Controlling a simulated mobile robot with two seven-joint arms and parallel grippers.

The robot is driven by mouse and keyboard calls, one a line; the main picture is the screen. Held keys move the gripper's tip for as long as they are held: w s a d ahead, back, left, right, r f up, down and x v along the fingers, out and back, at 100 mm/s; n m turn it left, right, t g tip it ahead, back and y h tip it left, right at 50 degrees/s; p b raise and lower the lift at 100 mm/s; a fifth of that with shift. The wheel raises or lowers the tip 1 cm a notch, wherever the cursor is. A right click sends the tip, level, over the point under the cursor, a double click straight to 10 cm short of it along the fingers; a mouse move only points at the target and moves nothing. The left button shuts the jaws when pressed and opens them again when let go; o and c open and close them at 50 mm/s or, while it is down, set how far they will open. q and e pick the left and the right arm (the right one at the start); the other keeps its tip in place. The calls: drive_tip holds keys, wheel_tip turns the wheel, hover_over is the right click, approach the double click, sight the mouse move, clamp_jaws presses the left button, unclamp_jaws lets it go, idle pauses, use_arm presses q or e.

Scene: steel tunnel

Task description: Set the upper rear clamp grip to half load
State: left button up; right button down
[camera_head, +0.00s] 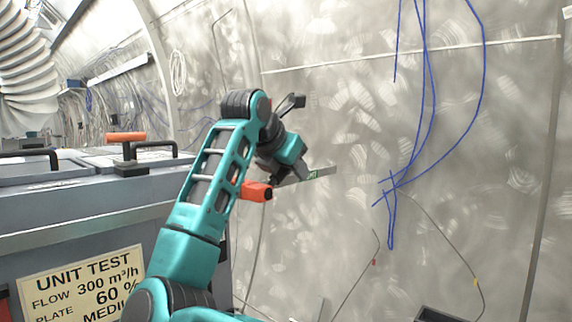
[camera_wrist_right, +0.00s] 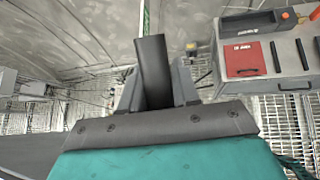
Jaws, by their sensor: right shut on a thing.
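My right gripper (camera_head: 278,178) is at the middle of the head view, beyond my raised teal arm. In the right wrist view its fingers (camera_wrist_right: 158,92) are shut on a dark bar (camera_wrist_right: 152,62) that stands up between them. An orange grip (camera_head: 256,191) shows beside the hand in the head view, partly covered by my arm. Its join to the dark bar is hidden. A second orange grip (camera_head: 126,137) sits on a black mount on top of the grey unit (camera_head: 100,205). A thin grey strip with a green mark (camera_head: 312,175) points right from the hand. My left gripper is out of view.
The unit bears a yellow test sign (camera_head: 85,285) and black handles (camera_head: 155,146). Blue cables (camera_head: 430,90) hang on the curved steel wall to the right.

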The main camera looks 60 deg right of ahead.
drive_tip(key=shift+f+y, duration=0.2)
drive_tip(key=shift+y, duration=0.1)
drive_tip(key=shift+d, duration=0.1)
drive_tip(key=c, duration=0.9)
unclamp_jaws()
drive_tip(key=shift+s, duration=0.1)
drive_tip(key=shift+r, duration=0.15)
